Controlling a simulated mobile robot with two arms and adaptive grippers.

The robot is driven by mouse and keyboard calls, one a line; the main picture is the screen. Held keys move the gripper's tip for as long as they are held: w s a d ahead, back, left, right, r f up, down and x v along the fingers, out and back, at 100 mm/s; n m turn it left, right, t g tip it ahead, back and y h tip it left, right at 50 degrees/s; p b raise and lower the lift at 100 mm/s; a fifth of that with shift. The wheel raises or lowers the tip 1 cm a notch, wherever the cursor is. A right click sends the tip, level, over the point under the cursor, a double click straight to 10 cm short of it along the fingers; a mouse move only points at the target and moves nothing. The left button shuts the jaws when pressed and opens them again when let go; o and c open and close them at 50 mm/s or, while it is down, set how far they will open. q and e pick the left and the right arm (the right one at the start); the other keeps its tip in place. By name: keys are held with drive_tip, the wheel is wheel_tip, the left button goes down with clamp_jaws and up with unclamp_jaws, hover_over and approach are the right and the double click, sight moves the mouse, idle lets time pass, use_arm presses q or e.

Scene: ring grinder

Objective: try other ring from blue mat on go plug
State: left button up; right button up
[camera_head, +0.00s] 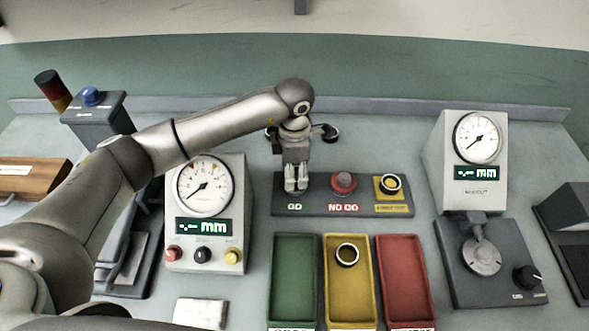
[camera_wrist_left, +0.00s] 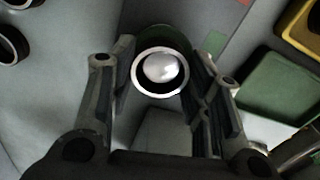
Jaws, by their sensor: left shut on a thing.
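My left gripper (camera_head: 296,186) points down over the GO end of the dark plug base (camera_head: 318,207). In the left wrist view its fingers (camera_wrist_left: 163,80) are shut on a pale metal ring (camera_wrist_left: 136,80). The shiny domed top of the go plug (camera_wrist_left: 161,68) shows inside the ring's opening. I cannot tell how far down the plug the ring sits. In the head view the gripper hides the plug and ring. The red NO GO plug (camera_head: 343,183) stands to the right. I cannot make out a blue mat. My right gripper is not in view.
Another ring (camera_head: 390,183) sits on the yellow square at the base's right end. Rings (camera_head: 329,133) lie behind the gripper. Green (camera_head: 293,280), yellow (camera_head: 336,315) and red (camera_head: 405,280) trays stand in front; the yellow one holds a ring (camera_head: 347,254). Dial gauges (camera_head: 205,200) (camera_head: 475,175) flank the area.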

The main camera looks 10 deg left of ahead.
use_arm(q)
drive_tip(key=o, duration=1.2)
drive_tip(key=shift+c, duration=0.2)
wheel_tip(320, 180, up, 12)
